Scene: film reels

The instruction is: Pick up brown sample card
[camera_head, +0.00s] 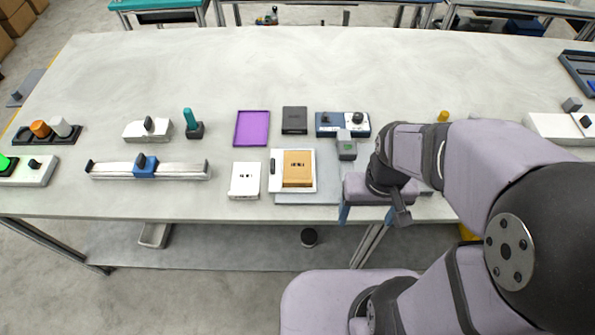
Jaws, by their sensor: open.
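The brown sample card (298,179) lies flat on a white holder (279,190), which has a dark clip-like piece at its left side. The holder rests on a grey plate (322,190) near the front edge of the table. My gripper (367,214) is to the right of the card, over the plate's right side and the table's front edge. Its two blue fingers are apart with nothing seen between them. The gripper's body hides the right part of the plate.
A white box (244,180) is left of the holder. Behind stand a purple tray (252,128), a dark box (294,120), a blue unit with a knob (343,124) and a small grey block (346,150). A rail with a blue slider (145,167) is farther left. The table's back is clear.

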